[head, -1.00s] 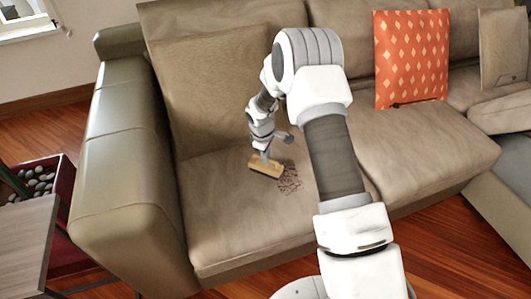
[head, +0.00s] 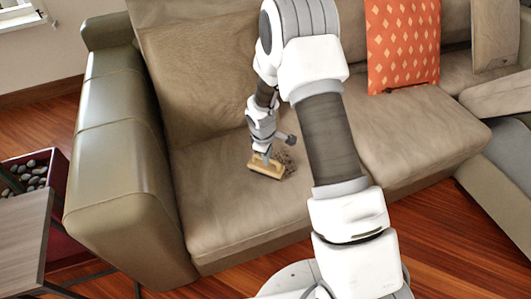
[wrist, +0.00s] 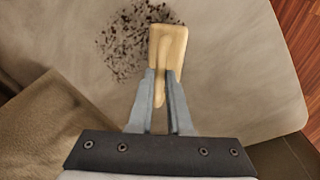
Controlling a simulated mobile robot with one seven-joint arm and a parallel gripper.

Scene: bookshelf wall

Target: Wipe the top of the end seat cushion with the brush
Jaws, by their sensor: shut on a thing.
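The brush (head: 267,168) is a tan wooden block with a handle. My gripper (head: 266,156) is shut on its handle and holds it low at the end seat cushion (head: 225,215), by the left armrest. I cannot tell whether the brush touches the cushion. A patch of dark specks (head: 287,160) lies on the cushion, beside and partly behind the brush. In the wrist view the brush (wrist: 167,50) sits between my fingers (wrist: 160,95), and the dark specks (wrist: 130,42) spread mostly to its left. The brush's underside is hidden.
The left armrest (head: 125,150) and the back cushion (head: 190,80) bound the seat. An orange patterned pillow (head: 402,45) stands farther right. A crate of stones (head: 45,165) and a small table (head: 20,240) are at the left. My arm covers part of the sofa.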

